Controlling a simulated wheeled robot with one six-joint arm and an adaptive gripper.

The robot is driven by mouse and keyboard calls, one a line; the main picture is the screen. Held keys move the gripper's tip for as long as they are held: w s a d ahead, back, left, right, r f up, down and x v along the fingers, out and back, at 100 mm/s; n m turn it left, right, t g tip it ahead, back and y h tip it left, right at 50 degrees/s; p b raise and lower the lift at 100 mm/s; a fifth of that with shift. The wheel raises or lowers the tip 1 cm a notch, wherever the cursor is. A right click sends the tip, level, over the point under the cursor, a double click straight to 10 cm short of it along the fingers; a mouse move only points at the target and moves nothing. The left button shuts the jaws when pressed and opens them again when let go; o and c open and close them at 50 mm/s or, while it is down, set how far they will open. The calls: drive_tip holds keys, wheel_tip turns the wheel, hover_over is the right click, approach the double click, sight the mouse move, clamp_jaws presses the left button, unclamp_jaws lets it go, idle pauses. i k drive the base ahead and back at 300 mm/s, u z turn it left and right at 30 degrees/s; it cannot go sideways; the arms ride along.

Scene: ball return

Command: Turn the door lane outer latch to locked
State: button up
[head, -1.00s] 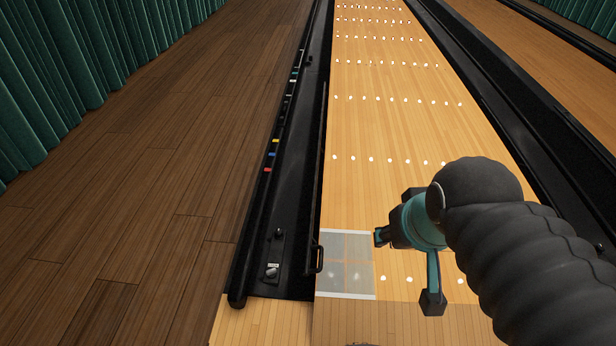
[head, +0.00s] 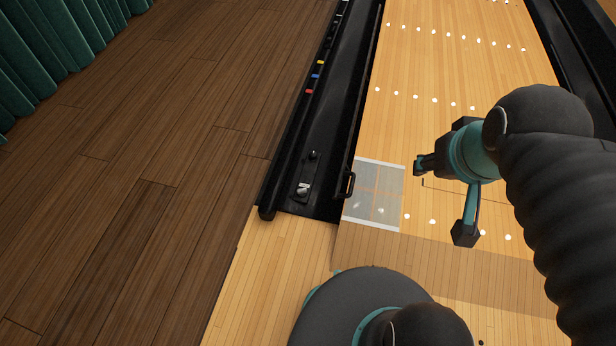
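A dark latch plate sits on the black gutter left of the lane. It bears a small black knob (head: 313,156) at its far end and a silver latch piece (head: 303,188) at its near end. Which of these is the outer latch, and how it is turned, I cannot tell. A black pull handle (head: 350,184) stands at the lane's left edge, beside a grey translucent panel (head: 376,182). My gripper (head: 443,200) is open and empty over the lane, right of the panel and well apart from the latch plate.
Red, blue and yellow markers (head: 315,77) line the black rail farther up. Dark wood floor (head: 150,200) lies free to the left, with a green curtain (head: 50,60) beyond. My rounded dark base parts show at the bottom.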

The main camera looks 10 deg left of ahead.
sight(302, 194)
drive_tip(key=u, duration=0.5)
drive_tip(key=k, duration=0.6)
drive_tip(key=u, duration=0.65)
drive_tip(key=i, duration=1)
drive_tip(key=z, duration=0.65)
